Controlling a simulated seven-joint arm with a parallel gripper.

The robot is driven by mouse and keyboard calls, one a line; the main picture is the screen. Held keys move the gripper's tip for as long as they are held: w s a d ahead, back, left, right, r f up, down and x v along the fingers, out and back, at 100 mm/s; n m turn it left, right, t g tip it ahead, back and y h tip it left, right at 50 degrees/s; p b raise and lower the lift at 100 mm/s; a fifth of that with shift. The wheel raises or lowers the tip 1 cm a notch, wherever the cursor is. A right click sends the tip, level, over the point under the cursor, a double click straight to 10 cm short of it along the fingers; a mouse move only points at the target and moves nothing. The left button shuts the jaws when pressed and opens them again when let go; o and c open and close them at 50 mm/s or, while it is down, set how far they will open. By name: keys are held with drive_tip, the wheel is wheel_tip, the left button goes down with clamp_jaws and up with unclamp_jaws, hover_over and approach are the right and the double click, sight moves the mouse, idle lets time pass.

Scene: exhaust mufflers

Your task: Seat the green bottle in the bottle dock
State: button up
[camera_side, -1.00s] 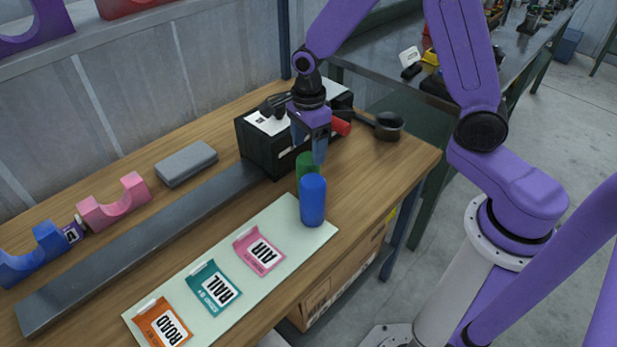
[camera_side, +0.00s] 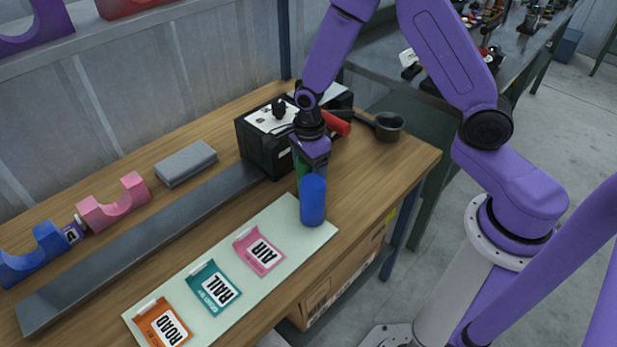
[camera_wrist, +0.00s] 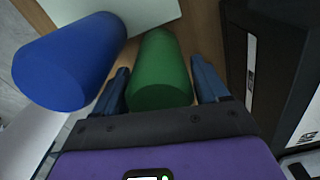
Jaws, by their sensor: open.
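The green bottle (camera_wrist: 160,72) is a plain green cylinder standing on the wooden bench. In the side view only part of the green bottle (camera_side: 304,168) shows, behind the blue cylinder and under my gripper. My gripper (camera_wrist: 160,88) is open, with one blue finger on each side of the green bottle; small gaps show in the wrist view. In the side view my gripper (camera_side: 310,160) points down over it. The blue cylinder (camera_side: 313,200) stands upright just in front, on the pale mat's corner. I cannot tell which thing is the bottle dock.
A black box (camera_side: 262,150) stands close behind the green bottle. The pale mat (camera_side: 290,222) carries orange, teal and pink cards. A grey rail (camera_side: 140,245), pink and blue cradles (camera_side: 115,205) and a grey block (camera_side: 186,163) lie to the left.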

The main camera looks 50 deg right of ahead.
drive_tip(key=c, duration=1)
drive_tip(key=shift+r, duration=0.15)
drive_tip(key=shift+s+d+r, duration=1.3)
drive_tip(key=shift+s+r, duration=5.1)
drive_tip(key=shift+s, duration=0.35)
drive_tip(key=w+d+r+n, duration=0.2)
drive_tip(key=w+r+n, duration=0.1)
drive_tip(key=w+n, duration=0.4)
drive_tip(key=w+d+r+n, duration=0.3)
drive_tip(key=w+r+n, duration=0.1)
drive_tip(key=w+n, duration=0.4)
drive_tip(key=shift+w+d+r+n, duration=0.15)
drive_tip(key=shift+w+n, duration=0.15)
drive_tip(key=shift+n, duration=0.6)
